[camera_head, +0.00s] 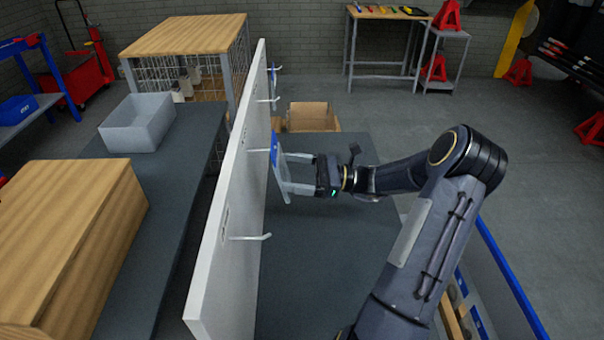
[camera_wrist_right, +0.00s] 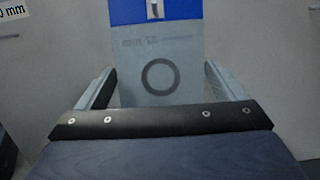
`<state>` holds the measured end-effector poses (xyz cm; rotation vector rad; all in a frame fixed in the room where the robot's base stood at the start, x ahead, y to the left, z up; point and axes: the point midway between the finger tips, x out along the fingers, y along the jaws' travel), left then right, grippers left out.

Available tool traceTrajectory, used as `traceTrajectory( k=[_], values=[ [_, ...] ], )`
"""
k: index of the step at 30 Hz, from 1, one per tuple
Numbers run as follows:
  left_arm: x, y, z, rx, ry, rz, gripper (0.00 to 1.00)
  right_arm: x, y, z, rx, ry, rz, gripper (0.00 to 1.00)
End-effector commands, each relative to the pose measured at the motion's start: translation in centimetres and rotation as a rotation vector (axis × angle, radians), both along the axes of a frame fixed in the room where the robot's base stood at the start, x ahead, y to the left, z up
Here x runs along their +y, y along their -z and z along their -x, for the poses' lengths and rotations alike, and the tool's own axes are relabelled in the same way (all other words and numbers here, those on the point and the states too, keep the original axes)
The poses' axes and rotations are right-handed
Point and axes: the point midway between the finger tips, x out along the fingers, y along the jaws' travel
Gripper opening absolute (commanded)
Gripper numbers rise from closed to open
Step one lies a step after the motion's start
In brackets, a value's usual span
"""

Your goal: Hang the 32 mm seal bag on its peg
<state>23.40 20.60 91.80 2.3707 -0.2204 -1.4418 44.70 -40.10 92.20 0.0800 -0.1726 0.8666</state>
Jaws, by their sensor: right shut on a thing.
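The seal bag is clear with a blue header (camera_head: 275,147) and hangs upright close to the white peg board (camera_head: 238,150). My right gripper (camera_head: 283,174) is shut on the seal bag's clear body, one finger at each side. In the right wrist view the bag (camera_wrist_right: 158,50) shows a dark ring seal, and its printed text is too blurred to read. A pale peg tip (camera_wrist_right: 153,9) shows in front of the blue header there. In the head view a peg (camera_head: 258,150) meets the header; the hole itself is hidden. My left gripper is not in view.
Other pegs stick out of the board, one nearer (camera_head: 250,237) and one farther (camera_head: 268,100). A cardboard box (camera_head: 310,116) stands behind the bag. The dark bench top (camera_head: 320,260) below is clear. A label ending "0 mm" (camera_wrist_right: 12,13) is partly visible.

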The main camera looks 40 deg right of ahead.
Motion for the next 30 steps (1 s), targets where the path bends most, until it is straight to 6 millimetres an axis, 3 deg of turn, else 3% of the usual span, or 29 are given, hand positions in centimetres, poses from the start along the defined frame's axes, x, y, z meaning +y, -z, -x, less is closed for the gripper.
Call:
traceTrajectory(
  k=[7, 15, 30],
  values=[
    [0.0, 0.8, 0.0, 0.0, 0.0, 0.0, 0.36, 1.2, 0.2, -0.9, 0.0, -0.003, 0.0, 0.65],
    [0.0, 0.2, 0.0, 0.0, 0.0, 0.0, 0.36, 2.0, 0.7, -1.6, 0.001, -0.002, -0.002, 0.65],
    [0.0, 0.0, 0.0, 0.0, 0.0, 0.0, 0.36, 2.1, 1.0, -1.7, 0.0, -0.001, 0.0, 0.65]
  ],
)
